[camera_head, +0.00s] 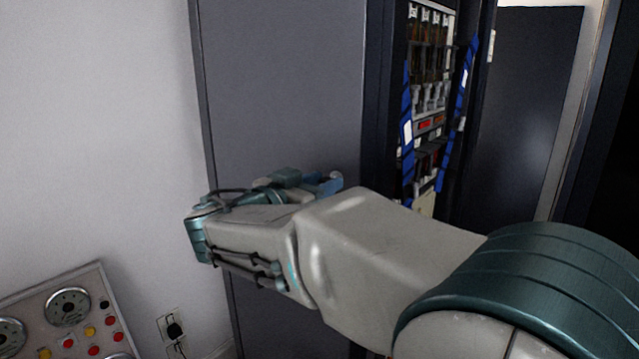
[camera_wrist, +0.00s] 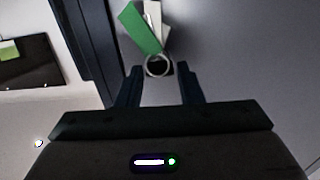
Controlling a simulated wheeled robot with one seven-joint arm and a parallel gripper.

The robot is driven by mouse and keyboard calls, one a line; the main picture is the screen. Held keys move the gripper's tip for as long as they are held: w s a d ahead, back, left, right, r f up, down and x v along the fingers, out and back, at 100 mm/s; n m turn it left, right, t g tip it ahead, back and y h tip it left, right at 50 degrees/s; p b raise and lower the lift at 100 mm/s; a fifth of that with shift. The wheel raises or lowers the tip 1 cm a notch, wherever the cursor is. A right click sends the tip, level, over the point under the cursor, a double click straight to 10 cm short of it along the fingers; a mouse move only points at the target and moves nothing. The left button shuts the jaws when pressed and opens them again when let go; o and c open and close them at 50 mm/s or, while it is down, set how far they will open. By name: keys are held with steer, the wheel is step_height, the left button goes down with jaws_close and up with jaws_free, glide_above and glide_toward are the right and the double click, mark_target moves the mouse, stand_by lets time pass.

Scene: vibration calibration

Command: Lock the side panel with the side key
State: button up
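The grey side panel (camera_head: 285,90) of the dark cabinet stands behind my arm in the head view, and it also fills the upper right of the wrist view (camera_wrist: 255,55). In the wrist view, a metal key ring (camera_wrist: 158,66) with a green tag (camera_wrist: 139,28) and a pale tag (camera_wrist: 155,22) is against the panel. The key itself and the lock cannot be made out. My gripper (camera_wrist: 160,70) is open, its two dark fingers apart, with the ring at or just beyond their tips. In the head view my arm hides the panel's lower part.
The cabinet's open front (camera_head: 428,100) shows racks and blue-striped strips at its sides. A control box (camera_head: 75,320) with gauges and coloured buttons is at the lower left, near a wall socket (camera_head: 172,325). The white wall (camera_head: 95,120) borders the panel on the left.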

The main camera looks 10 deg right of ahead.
steer(key=c, duration=0.5)
steer(key=n+b, duration=0.5)
steer(key=n, duration=0.8)
steer(key=shift+w+a+f, duration=0.1)
steer(key=shift+w, duration=0.05)
steer(key=shift+f+n+p, duration=0.1)
steer(key=shift+n+p, duration=0.55)
steer(key=shift+n, duration=1.75)
